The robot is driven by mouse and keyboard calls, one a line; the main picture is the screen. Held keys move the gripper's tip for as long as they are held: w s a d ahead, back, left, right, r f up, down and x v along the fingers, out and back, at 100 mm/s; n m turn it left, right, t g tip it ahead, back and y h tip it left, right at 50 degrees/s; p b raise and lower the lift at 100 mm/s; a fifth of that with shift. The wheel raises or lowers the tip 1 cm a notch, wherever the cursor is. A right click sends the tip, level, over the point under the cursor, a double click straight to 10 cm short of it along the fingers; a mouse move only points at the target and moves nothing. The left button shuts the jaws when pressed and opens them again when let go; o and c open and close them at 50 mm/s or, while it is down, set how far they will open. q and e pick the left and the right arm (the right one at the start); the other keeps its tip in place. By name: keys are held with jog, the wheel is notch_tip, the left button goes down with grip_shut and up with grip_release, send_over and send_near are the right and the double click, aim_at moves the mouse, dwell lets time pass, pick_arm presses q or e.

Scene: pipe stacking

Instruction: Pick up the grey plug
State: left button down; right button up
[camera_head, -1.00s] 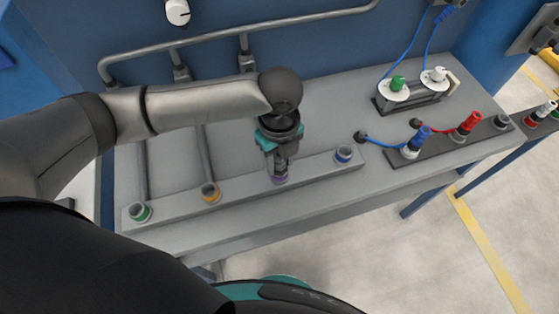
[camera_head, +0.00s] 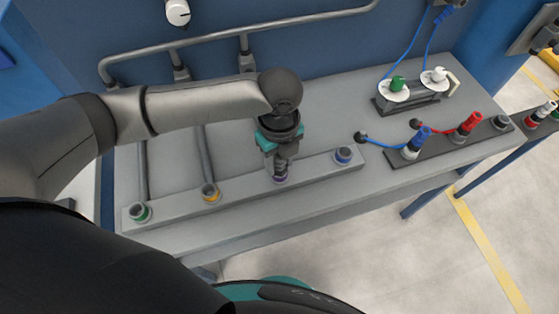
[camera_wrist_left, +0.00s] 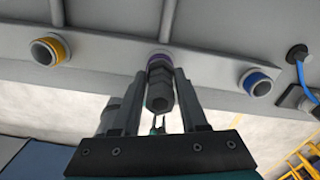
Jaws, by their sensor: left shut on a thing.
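The grey plug (camera_wrist_left: 160,92) is a dark grey ribbed piece. It stands between the two fingers of my left gripper in the left wrist view. My left gripper (camera_head: 281,160) points down over the purple-ringed socket on the grey rail and is shut on the plug. The purple ring (camera_head: 280,179) shows just below the fingertips; in the left wrist view it sits right behind the plug's end. I cannot tell whether the plug's end is still inside the ring. My right gripper is not in view.
The rail (camera_head: 240,186) also has green (camera_head: 140,212), yellow (camera_head: 211,193) and blue (camera_head: 344,155) ringed sockets. To the right, a dark strip holds blue (camera_head: 418,138) and red (camera_head: 468,124) plugs. Grey pipes (camera_head: 205,150) run behind the rail. A blue cable (camera_head: 385,142) lies near the strip.

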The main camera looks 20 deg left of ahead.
pick_arm(q)
jog(key=shift+r, duration=0.15)
notch_tip(320, 180, up, 20)
jog(key=p, duration=0.4)
jog(key=shift+p, duration=0.4)
notch_tip(320, 180, up, 8)
jog(key=p, duration=0.9)
jog(key=shift+p, duration=0.35)
jog(key=shift+f, duration=0.2)
